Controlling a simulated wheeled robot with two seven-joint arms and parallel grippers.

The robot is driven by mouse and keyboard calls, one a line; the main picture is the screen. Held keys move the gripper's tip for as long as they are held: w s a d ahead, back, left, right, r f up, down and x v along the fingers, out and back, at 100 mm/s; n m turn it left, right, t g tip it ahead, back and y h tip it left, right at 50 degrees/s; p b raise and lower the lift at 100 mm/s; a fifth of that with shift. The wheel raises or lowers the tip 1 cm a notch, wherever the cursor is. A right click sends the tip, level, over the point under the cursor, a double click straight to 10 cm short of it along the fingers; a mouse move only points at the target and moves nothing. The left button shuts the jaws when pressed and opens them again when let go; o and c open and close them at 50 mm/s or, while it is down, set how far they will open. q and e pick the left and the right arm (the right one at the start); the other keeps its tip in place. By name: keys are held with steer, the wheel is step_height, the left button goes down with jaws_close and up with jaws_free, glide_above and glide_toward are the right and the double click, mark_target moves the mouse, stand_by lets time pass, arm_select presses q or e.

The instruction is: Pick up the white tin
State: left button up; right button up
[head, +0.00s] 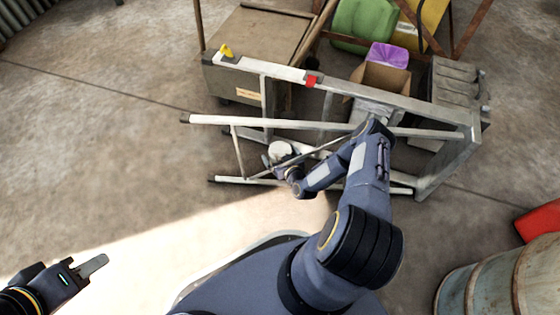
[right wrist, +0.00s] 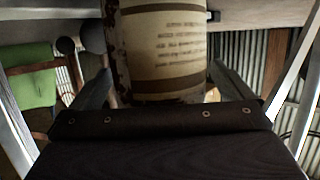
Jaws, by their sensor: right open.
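The white tin (head: 280,149) shows from above in the head view, among the bars of a metal stepladder. In the right wrist view the tin (right wrist: 163,45) is large and upright, with a cream label, dark lettering and rusty patches at its left edge. My right gripper (head: 279,166) is open, with one finger on each side of the tin in the wrist view. I cannot tell whether the fingers touch it. What the tin stands on is hidden. My left gripper (head: 92,267) is far off at the lower left, empty; its jaw gap is not clear.
The stepladder's bars (head: 375,101) surround my right forearm closely. Behind it stand a wooden cabinet (head: 262,40), a cardboard box (head: 385,77) with a purple thing (head: 389,56), and a green container (head: 364,22). A barrel (head: 490,285) stands lower right. The left floor is clear.

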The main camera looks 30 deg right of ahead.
steer(key=shift+c, duration=0.3)
steer(key=shift+r, duration=0.1)
steer(key=c, duration=1.1)
steer(key=shift+c, duration=0.2)
